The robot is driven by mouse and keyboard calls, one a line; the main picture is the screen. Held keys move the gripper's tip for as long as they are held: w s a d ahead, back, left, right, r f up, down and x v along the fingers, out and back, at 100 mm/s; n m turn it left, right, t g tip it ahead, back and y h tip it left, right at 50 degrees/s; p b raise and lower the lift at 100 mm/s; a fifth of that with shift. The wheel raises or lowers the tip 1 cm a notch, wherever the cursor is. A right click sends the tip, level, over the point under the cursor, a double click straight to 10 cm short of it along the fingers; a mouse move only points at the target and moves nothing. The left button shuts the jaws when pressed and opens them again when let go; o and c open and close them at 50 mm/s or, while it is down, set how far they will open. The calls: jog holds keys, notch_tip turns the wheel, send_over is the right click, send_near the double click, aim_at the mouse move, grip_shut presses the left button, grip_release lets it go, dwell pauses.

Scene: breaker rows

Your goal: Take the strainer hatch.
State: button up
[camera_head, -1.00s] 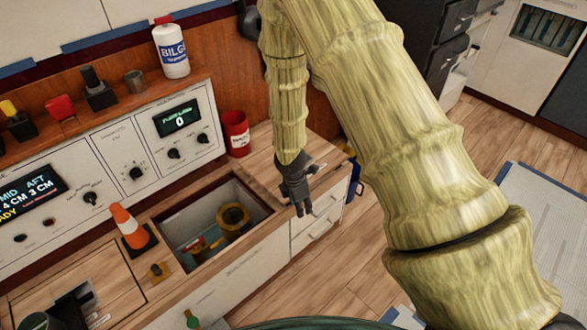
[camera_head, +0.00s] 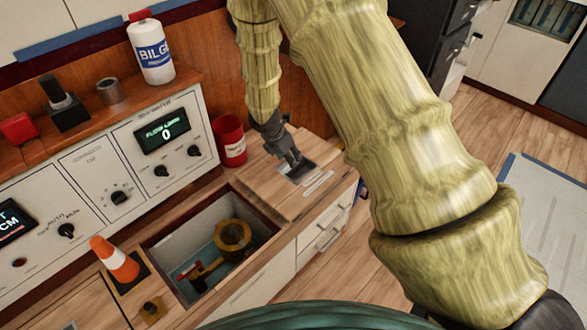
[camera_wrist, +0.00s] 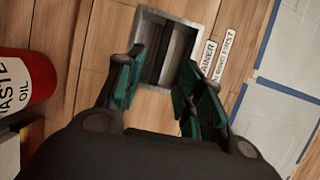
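The strainer hatch (camera_head: 265,190) is a wooden lid set in the counter, right of an open bay. It has a metal-framed dark recess (camera_head: 300,170) with a bar-like strip inside, and a white label partly reading "AINER" and "FIRST". The wrist view shows the wood lid (camera_wrist: 115,25), the recess (camera_wrist: 172,45) and the label (camera_wrist: 213,52). My gripper (camera_head: 293,158) points down at the recess. In the wrist view its green-padded fingers (camera_wrist: 164,75) are apart, one on each side of the recess, with nothing held. Whether the fingertips touch the lid cannot be told.
The open bay (camera_head: 157,243) left of the hatch holds a yellow round fitting (camera_head: 233,238) and a red-handled part. A red waste oil can (camera_head: 231,140) stands behind the hatch. An orange cone (camera_head: 115,260) and a white bilge bottle (camera_head: 151,50) stand further left. Drawers (camera_head: 325,225) lie below.

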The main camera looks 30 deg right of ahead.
aim_at(296, 167)
jog(key=x, duration=0.4)
jog(key=shift+d+f+b, duration=0.2)
jog(key=shift+b, duration=0.15)
jog(key=shift+b+x, duration=0.65)
jog(key=shift+x, duration=1.9)
jog(key=shift+f, duration=0.15)
grip_shut()
